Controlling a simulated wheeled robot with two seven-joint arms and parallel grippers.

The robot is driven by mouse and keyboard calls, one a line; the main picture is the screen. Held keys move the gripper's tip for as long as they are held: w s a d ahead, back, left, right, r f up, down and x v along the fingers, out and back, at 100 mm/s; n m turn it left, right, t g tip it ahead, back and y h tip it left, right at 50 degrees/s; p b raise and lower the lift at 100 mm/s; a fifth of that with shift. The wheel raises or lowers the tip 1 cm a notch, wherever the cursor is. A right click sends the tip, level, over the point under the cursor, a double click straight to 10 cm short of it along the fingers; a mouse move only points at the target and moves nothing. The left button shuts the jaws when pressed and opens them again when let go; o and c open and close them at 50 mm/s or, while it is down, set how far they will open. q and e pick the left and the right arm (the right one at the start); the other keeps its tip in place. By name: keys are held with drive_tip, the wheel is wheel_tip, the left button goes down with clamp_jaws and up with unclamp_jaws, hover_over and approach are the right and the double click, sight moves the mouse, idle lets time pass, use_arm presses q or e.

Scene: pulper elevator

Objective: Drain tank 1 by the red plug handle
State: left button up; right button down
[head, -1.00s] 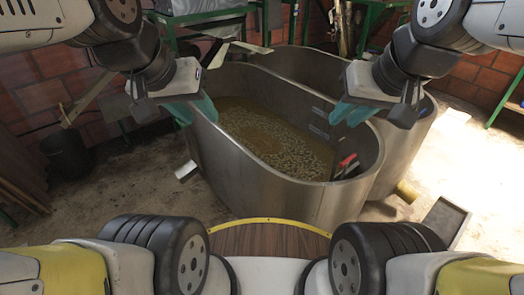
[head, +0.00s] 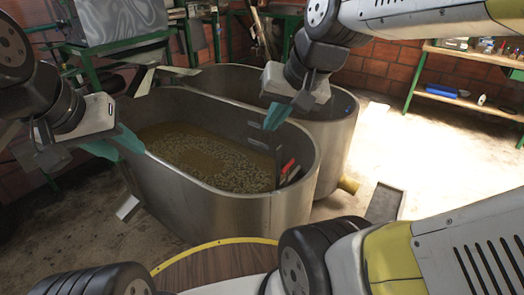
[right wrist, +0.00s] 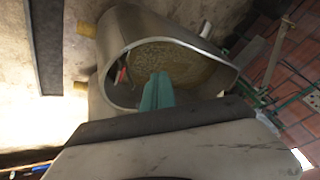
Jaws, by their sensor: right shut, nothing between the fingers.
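A steel tank (head: 215,208) holds brown liquid with a floating layer of beans (head: 205,162). A red handle (head: 287,167) stands against the inside of its right end wall, its lower end hidden. It also shows in the right wrist view (right wrist: 121,75), left of my fingertips. No tank number is legible. My right gripper (head: 271,123) is shut and empty, its teal fingers above the tank's far right side, apart from the handle; in the wrist view the fingers (right wrist: 158,80) are together. My left gripper (head: 125,150) has its teal fingers spread at the tank's left rim; contact is unclear.
A second steel tank (head: 335,135) adjoins behind, with a yellowish pipe stub (head: 348,185) low at its right. A grey channel (head: 385,203) lies on the floor at right. A green-framed shelf (head: 460,98) stands at the back right. The floor on the right is mostly clear.

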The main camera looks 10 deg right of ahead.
drive_tip(key=w+d+f+m+g, duration=0.1)
drive_tip(key=w+d+f+m, duration=0.1)
drive_tip(key=w+m, duration=0.4)
drive_tip(key=m+g+h, duration=0.1)
drive_tip(key=m+g, duration=0.2)
drive_tip(key=m, duration=1.7)
hover_over(288, 165)
drive_tip(key=s+d, duration=0.2)
wheel_tip(288, 165, down, 17)
drive_tip(key=f, duration=0.4)
drive_tip(key=w+a+f, duration=0.1)
drive_tip(key=f, duration=0.8)
drive_tip(key=shift+w+a+f, duration=0.15)
drive_tip(key=shift+w+a, duration=0.1)
drive_tip(key=shift+w, duration=0.15)
wheel_tip(288, 165, down, 11)
drive_tip(key=shift+s+r, duration=0.2)
